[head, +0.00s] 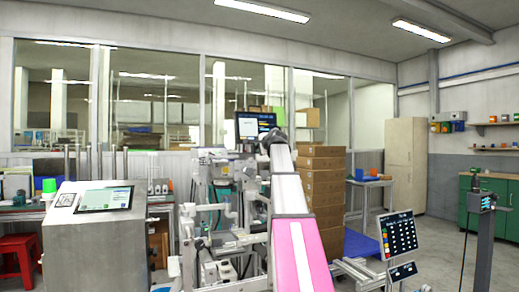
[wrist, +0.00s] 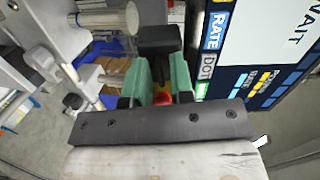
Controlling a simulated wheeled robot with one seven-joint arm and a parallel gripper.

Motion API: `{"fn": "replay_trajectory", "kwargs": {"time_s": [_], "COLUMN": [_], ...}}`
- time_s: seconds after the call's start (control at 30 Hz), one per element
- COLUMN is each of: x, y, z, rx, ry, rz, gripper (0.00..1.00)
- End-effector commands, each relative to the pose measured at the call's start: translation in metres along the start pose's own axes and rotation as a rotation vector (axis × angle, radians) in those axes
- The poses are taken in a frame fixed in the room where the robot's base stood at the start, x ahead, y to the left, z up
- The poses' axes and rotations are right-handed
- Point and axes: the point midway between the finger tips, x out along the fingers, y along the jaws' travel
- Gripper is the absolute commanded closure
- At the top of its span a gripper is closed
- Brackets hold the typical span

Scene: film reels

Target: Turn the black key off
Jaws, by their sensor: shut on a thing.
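The black key (wrist: 159,41) shows in the wrist view as a dark block at the far end of my gripper's fingers. My gripper (wrist: 160,68) has two green fingers, shut on the black key with a narrow gap between them. The side of the key between the fingers is mostly hidden, and I cannot tell its turn position for sure. In the head view my gripper (head: 274,137) is small and dark at the far end of my arm, in front of a machine; the key cannot be made out there.
A screen reading WAIT, RATE and DOT (wrist: 250,60) stands close on the right in the wrist view. Metal cylinders and brackets (wrist: 105,18) are close on the left. In the head view, stacked cardboard boxes (head: 322,190) stand right of the machine (head: 215,195), and a console (head: 95,225) stands left.

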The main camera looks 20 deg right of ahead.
Motion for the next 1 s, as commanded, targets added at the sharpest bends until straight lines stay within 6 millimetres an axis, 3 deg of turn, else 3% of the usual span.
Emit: {"fn": "replay_trajectory", "kwargs": {"time_s": [1.0], "x": [-0.0005], "y": [0.0012], "z": [-0.0001], "rx": [-0.93], "ry": [-0.001], "rz": [0.05], "gripper": [1.0]}}
